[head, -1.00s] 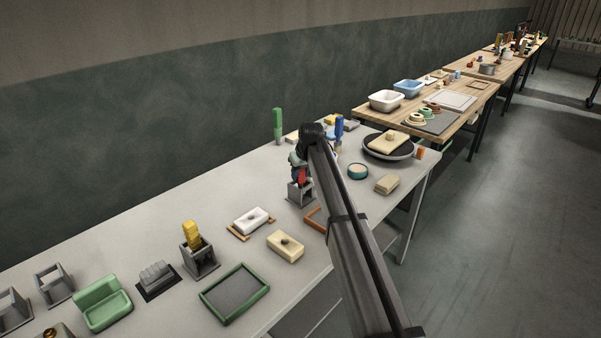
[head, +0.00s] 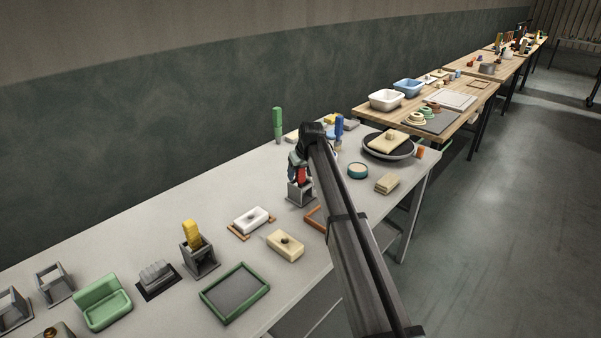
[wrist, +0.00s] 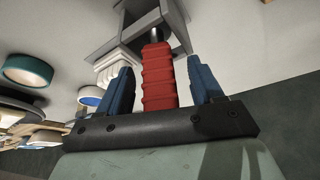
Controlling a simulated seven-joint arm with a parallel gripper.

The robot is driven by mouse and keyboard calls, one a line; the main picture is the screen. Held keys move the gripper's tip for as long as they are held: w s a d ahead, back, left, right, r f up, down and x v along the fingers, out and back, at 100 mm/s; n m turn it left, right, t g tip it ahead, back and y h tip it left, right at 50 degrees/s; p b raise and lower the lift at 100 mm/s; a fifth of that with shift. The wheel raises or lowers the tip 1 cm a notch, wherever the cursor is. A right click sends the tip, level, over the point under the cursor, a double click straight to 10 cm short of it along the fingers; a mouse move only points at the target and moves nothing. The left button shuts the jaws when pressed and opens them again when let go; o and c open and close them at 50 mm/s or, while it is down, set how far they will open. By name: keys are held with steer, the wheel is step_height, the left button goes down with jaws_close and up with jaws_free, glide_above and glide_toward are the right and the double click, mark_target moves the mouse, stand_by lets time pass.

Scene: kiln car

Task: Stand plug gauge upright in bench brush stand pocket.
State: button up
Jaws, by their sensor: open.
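The plug gauge, with a ribbed red handle (wrist: 158,78) and a dark shaft, stands in the pocket of a grey bench brush stand (wrist: 150,22). In the head view the red handle (head: 302,174) shows upright above the stand (head: 301,197), partly covered by my arm. My gripper (wrist: 164,88) is open, with one blue finger on each side of the handle and visible gaps between. The handle's near end is close to the gripper's palm. The shaft's lower end is hidden in the pocket.
A similar stand (head: 205,262) holds a yellow-handled tool. An empty-looking stand (head: 55,287) is further left. A white dish (head: 251,220), a cream block (head: 285,246) and an orange frame (head: 314,219) lie nearby. A teal round dish (head: 358,171) is to the right.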

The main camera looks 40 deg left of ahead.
steer(key=shift+d+r, duration=0.1)
steer(key=shift+r, duration=0.1)
steer(key=v, duration=0.7)
steer(key=shift+r, duration=0.2)
stand_by(1.6)
steer(key=shift+s+d+r, duration=0.1)
steer(key=shift+d, duration=0.05)
steer(key=v, duration=1.3)
steer(key=shift+d+r, duration=0.25)
steer(key=shift+r, duration=0.05)
steer(key=shift+s+f, duration=0.1)
steer(key=shift+s, duration=0.05)
